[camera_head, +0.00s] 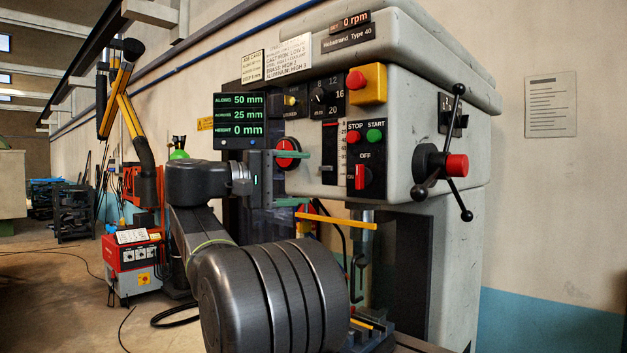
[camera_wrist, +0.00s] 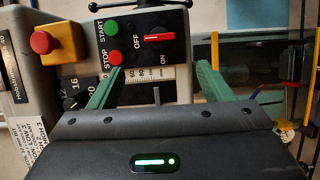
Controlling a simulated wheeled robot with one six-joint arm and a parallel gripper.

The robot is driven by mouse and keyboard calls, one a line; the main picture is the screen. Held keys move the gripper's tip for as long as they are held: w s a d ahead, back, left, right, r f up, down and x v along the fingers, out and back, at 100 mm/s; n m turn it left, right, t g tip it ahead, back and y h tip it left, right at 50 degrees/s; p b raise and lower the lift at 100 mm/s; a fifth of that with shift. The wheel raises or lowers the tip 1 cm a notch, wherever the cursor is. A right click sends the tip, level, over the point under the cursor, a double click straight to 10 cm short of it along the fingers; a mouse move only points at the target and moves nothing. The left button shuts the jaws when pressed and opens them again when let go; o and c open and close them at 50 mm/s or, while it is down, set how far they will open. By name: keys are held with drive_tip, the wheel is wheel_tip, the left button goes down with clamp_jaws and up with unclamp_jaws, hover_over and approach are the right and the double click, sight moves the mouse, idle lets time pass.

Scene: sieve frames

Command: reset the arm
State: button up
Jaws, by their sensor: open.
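My gripper (camera_head: 303,178) is raised in front of the left side of a grey milling machine (camera_head: 420,110). Its jaws are open and nothing shows between them. In the wrist view the two green fingers stand apart, with the gripper (camera_wrist: 160,78) facing the machine's control panel. The red rotary switch (camera_wrist: 158,38) shows beyond the fingers, between the tips in the picture. In the head view the upper finger overlaps a round red knob (camera_head: 287,146); I cannot tell whether they touch. My dark arm reaches up from the lower middle of the head view.
The readout (camera_head: 240,115) shows 50, 25 and 0 mm. A yellow bar (camera_head: 336,220) crosses below the gripper. A three-spoke handle (camera_head: 441,166) sticks out at right. A red welder-like box (camera_head: 133,255) stands at left on open floor. Start and stop buttons (camera_head: 364,137) are on the panel.

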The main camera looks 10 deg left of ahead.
sight(356, 177)
drive_tip(key=shift+s+a, duration=0.15)
drive_tip(key=shift+a, duration=0.05)
drive_tip(key=p+x, duration=0.1)
drive_tip(key=x, duration=1.3)
drive_tip(key=shift+s, duration=0.1)
